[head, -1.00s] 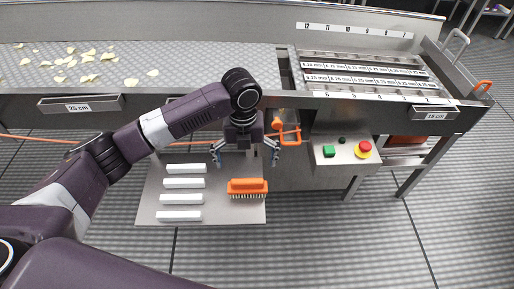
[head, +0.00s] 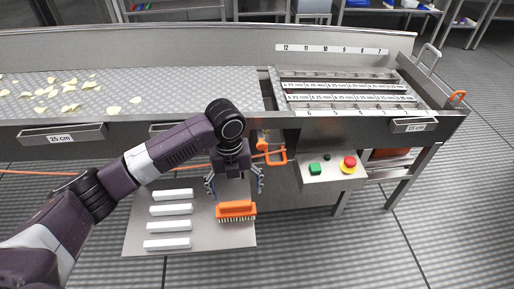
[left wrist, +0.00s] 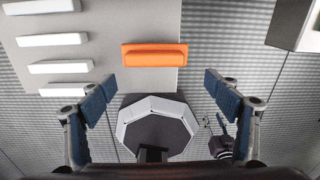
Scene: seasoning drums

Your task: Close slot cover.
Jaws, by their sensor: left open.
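The slot covers lie in two rows of labelled strips (head: 350,97) in the metal deck at the right of the conveyor in the head view; dark gaps show between the strips. I cannot tell which single cover is open. My left gripper (head: 234,188) hangs open and empty above the lower shelf, left of the orange handle (head: 271,153). In the left wrist view my left gripper (left wrist: 168,105) has its fingers spread wide with nothing between them.
An orange brush (head: 236,209) and several white bars (head: 171,210) lie on the grey shelf (head: 140,228). A button box (head: 330,172) with green and red buttons stands right of my gripper. Chips (head: 70,95) lie on the conveyor. Floor at the right is clear.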

